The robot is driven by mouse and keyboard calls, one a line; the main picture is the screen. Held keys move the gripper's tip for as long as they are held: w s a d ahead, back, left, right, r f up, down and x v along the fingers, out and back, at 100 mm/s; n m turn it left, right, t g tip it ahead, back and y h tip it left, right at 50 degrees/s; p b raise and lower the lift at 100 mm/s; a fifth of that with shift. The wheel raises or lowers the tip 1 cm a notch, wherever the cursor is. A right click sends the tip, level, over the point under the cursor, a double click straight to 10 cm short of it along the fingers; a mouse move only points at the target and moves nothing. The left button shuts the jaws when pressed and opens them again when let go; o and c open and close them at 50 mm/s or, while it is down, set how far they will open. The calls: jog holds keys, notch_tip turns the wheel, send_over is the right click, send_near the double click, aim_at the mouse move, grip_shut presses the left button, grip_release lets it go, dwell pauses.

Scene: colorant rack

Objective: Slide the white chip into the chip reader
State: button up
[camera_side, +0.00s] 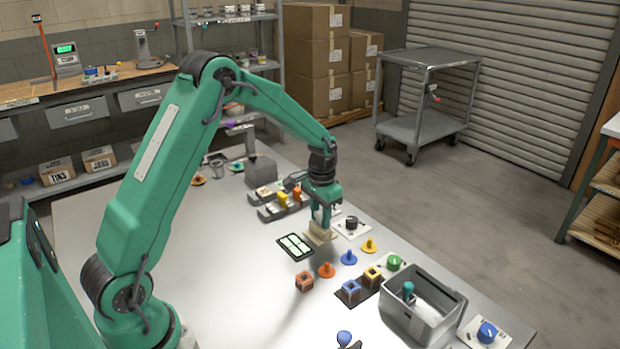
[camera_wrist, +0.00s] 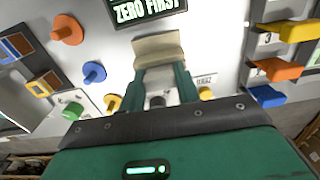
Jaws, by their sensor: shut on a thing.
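Whether the chip is inside a slot is not visible.
A black panel (camera_side: 295,247) with light windows lies left of the gripper. A dial plate (camera_side: 350,226) stands close on the right. Orange (camera_side: 326,270) and blue (camera_side: 349,258) pegs, small blocks and a grey bin (camera_side: 420,330) stand in front. Yellow and orange levers (camera_side: 284,200) are behind.

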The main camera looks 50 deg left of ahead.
aim_at(320, 213)
jog(key=shift+f, duration=0.25)
jog(key=o, duration=1)
jog(key=shift+r, duration=3.95)
